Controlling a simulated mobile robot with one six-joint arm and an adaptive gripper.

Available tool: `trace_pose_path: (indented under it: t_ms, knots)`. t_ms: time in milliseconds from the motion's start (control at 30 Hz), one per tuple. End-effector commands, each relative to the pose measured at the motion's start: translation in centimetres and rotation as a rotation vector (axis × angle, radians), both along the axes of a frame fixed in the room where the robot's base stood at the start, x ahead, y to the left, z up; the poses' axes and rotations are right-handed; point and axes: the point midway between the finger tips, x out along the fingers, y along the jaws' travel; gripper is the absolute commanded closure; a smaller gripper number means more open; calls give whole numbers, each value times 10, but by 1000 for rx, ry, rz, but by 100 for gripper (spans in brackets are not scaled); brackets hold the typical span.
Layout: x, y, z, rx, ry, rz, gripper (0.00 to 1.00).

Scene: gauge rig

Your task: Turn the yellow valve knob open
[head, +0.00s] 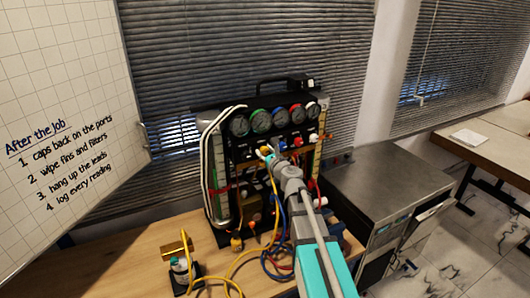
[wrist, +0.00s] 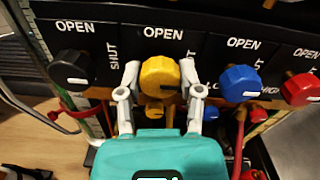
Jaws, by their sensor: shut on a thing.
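In the head view my gripper (head: 268,153) reaches the rig's front, and my arm hides much of the knob there. The gauge rig (head: 215,118) stands upright on the wooden bench.
A black knob (wrist: 70,70) is left of the yellow one; a blue knob (wrist: 240,84) and a red knob (wrist: 301,89) are to its right. Yellow and blue hoses (head: 268,258) hang below. A grey cabinet (head: 385,170) stands to the right.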

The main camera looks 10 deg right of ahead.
Motion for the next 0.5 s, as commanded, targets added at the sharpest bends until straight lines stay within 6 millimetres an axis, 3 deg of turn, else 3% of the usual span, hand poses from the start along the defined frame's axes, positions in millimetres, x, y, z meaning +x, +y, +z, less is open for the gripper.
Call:
trace_pose_path:
  t_ms: [500]
  knots:
    - [0, 0, 0, -133, -34, -5, 100]
